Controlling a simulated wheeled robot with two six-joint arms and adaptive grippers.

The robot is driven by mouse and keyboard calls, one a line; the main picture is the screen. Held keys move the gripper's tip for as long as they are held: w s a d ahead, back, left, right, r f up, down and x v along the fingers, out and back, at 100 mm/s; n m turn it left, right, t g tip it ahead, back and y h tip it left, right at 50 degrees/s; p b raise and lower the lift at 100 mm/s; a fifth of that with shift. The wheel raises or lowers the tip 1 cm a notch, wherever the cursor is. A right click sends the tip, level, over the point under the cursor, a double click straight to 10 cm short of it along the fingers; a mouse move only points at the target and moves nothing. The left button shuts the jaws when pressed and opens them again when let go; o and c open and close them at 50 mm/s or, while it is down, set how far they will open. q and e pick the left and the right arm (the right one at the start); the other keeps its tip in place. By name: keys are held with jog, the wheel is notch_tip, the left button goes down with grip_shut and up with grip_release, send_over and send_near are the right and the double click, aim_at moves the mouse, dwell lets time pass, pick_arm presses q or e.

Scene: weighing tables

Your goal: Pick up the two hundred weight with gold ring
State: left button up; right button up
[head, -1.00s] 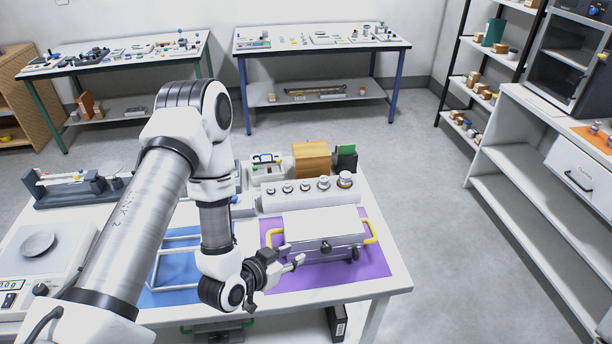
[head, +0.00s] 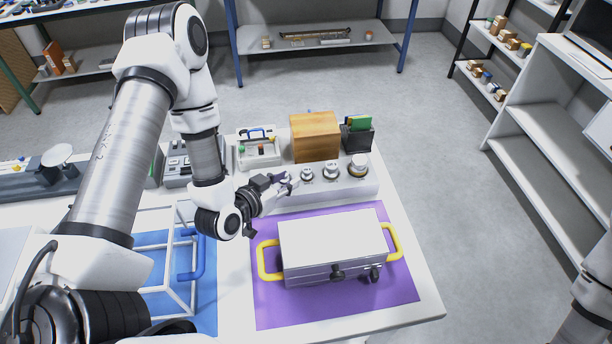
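A white block (head: 330,190) with a row of silver weights stands at the back of the near table. The weight with a gold ring (head: 358,166) is the largest, at the row's right end; its number is too small to read. Smaller silver weights, one in the middle (head: 331,168) and one to its left (head: 307,174), stand beside it. My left gripper (head: 286,184) is over the left part of the block, its fingers apart, left of the gold-ringed weight. It hides the leftmost weights; I cannot tell whether it touches one. My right gripper is out of view.
A white case (head: 333,243) with yellow handles sits on a purple mat (head: 370,306) in front of the block. A wooden box (head: 314,137) and a dark holder (head: 357,138) stand behind it. A white wire frame (head: 165,290) stands on a blue mat at left.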

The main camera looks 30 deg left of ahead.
aim_at(304, 173)
pick_arm(q)
jog(key=b+x, duration=0.1)
jog(key=x, duration=0.1)
jog(key=b+x, duration=0.1)
jog(key=x, duration=0.2)
jog(key=f+b+x, duration=0.1)
jog(key=b+x, duration=0.1)
jog(key=x, duration=0.1)
jog(key=shift+s+f, duration=0.1)
jog(key=shift+f, duration=0.05)
grip_shut()
